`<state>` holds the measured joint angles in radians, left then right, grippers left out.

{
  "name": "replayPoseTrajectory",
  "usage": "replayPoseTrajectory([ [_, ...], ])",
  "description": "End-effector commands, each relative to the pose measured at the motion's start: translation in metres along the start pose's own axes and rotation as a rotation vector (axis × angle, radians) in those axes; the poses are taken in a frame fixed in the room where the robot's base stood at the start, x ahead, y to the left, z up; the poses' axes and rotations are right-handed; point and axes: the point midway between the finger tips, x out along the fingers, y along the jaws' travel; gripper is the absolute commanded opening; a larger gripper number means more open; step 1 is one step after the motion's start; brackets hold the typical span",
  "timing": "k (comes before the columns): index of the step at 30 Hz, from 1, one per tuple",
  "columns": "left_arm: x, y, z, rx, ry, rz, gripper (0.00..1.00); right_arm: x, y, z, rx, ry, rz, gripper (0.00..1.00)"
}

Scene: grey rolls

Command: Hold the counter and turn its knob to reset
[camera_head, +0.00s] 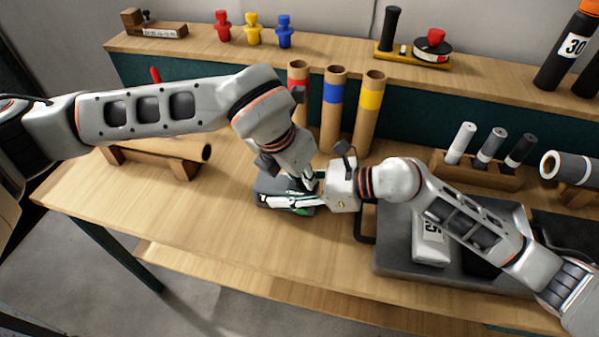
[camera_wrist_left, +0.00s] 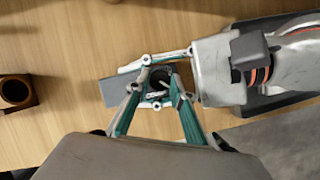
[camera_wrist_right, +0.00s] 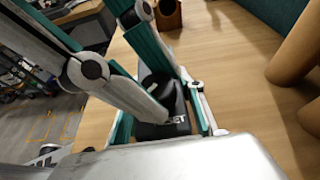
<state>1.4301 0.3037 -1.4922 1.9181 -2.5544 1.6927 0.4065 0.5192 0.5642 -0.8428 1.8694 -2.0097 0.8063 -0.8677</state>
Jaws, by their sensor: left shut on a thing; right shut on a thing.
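The counter (camera_head: 268,188) is a small dark grey box on the table in the middle of the head view, largely covered by both grippers. My left gripper (camera_head: 301,184) comes down from above and is shut on its knob. In the left wrist view the dark round knob (camera_wrist_left: 159,76) sits between its fingers, and the grey counter body (camera_wrist_left: 117,90) shows to the left. My right gripper (camera_head: 292,201) reaches in from the right, low along the table, and is shut on the counter body. In the right wrist view the dark counter (camera_wrist_right: 158,92) lies between the fingers, with partly hidden white lettering.
Three cardboard tubes with red, blue and yellow bands (camera_head: 333,110) stand close behind the grippers. A dark grey tray (camera_head: 388,258) with a white bag (camera_head: 430,243) lies right, under my right arm. A wooden cradle (camera_head: 183,165) stands left. The table front is clear.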

Motion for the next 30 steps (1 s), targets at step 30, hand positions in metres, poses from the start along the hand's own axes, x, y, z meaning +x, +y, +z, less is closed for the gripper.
replayPoseTrajectory([
  [30,0.0002,-0.0028,0.0018,-0.631,-0.001,0.261,0.01,-0.0003,-0.0002,0.0,0.0,0.0,0.0,0.08],
])
